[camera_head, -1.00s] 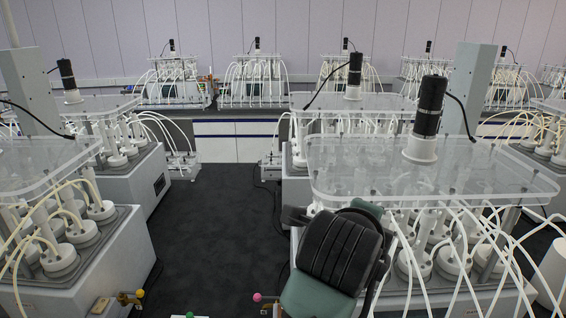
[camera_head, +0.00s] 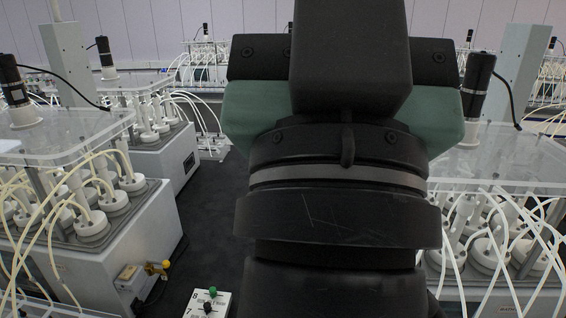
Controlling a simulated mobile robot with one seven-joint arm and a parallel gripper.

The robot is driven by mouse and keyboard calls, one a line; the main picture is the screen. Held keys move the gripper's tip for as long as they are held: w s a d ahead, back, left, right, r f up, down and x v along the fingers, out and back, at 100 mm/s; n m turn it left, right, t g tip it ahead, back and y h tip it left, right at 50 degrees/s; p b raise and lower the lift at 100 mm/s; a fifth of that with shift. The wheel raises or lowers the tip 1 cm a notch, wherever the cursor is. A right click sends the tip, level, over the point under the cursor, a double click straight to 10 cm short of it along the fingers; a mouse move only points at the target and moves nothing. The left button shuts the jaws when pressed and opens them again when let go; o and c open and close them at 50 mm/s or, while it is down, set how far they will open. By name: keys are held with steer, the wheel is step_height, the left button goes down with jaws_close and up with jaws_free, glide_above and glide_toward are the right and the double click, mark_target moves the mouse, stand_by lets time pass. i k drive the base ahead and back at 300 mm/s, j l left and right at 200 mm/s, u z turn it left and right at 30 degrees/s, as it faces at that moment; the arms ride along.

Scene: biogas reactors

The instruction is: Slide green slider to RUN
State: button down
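A white panel (camera_head: 222,302) stands at the bottom edge, a little left of the middle, and is cut off by the frame. A green knob (camera_head: 213,292) sits on it beside the printed mark 8. A black knob (camera_head: 208,307) sits just below it beside the mark 7. No RUN label is readable in the visible part. My arm fills the middle of the view, to the right of the panel, and hides much behind it. My gripper's fingers do not show, so their distance to the green knob cannot be told.
A reactor with a clear top plate (camera_head: 70,150) and tubes stands at left, with a yellow-knobbed valve (camera_head: 160,266) on its base. Another reactor (camera_head: 500,255) stands at right, partly behind my arm. Dark floor (camera_head: 215,215) lies free between the left reactor and my arm.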

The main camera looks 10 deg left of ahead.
mark_target(212, 290)
steer(key=i+j, duration=0.25)
steer(key=i, duration=0.2)
steer(key=i+j, duration=0.25)
steer(key=i, duration=0.2)
steer(key=j+u, duration=0.05)
